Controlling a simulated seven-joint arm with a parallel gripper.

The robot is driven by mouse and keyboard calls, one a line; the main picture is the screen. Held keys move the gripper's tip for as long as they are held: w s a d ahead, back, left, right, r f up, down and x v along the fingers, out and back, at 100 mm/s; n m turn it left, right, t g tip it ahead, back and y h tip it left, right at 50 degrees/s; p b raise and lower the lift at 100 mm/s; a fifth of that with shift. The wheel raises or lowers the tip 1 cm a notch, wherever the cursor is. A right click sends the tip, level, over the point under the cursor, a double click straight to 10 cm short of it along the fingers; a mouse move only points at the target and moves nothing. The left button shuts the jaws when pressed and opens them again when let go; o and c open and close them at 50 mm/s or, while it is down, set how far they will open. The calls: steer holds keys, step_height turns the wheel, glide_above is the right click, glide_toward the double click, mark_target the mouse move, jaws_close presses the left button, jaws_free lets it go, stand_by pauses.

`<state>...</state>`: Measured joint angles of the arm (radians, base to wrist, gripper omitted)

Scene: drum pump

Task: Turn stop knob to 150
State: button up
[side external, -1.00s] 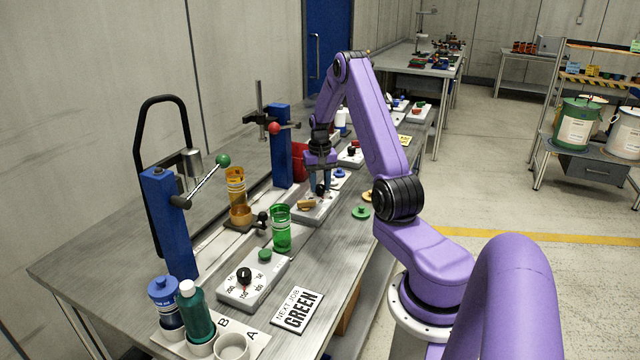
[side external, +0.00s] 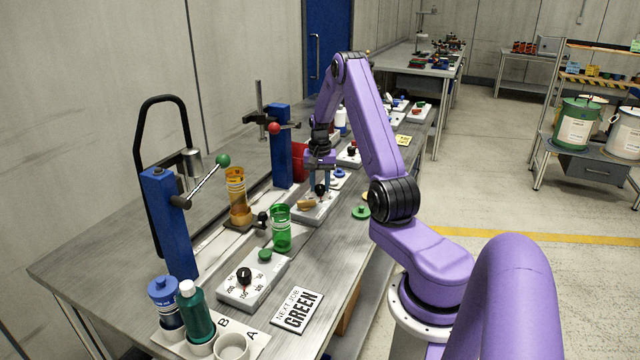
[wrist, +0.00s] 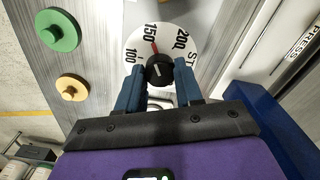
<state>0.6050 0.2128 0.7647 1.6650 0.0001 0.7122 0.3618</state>
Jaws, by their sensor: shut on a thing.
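The stop knob (wrist: 159,70) is black and round, on a white dial (wrist: 185,58) marked 100, 150 and 200 in the wrist view. A red mark at the knob's edge points towards the 150 figure. In the side external view the knob (side external: 320,189) is a small dark shape on a grey panel (side external: 312,210), and its scale is too small to read. My gripper (wrist: 160,88) points down with its blue fingers on either side of the knob, shut on it. It also shows in the side external view (side external: 320,187).
Green (wrist: 57,30) and yellow (wrist: 71,87) discs lie beside the panel. Nearer the camera are a green cup (side external: 281,230), an orange cup (side external: 238,195) and another dial box (side external: 252,280).

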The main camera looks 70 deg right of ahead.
mark_target(320, 186)
steer(key=o, duration=1)
steer(key=shift+o, duration=0.2)
step_height(320, 186, up, 18)
steer(key=shift+f, duration=0.25)
steer(key=a+n, duration=1.3)
steer(key=a, duration=1.9)
steer(key=s+a+f+n, duration=0.1)
steer(key=s+a+n, duration=0.4)
steer(key=s, duration=0.6)
steer(key=s+a+f+n, duration=0.2)
steer(key=s+a+n, duration=0.4)
steer(key=s, duration=0.6)
steer(key=shift+a+n, duration=0.15)
steer(key=shift+n, duration=0.95)
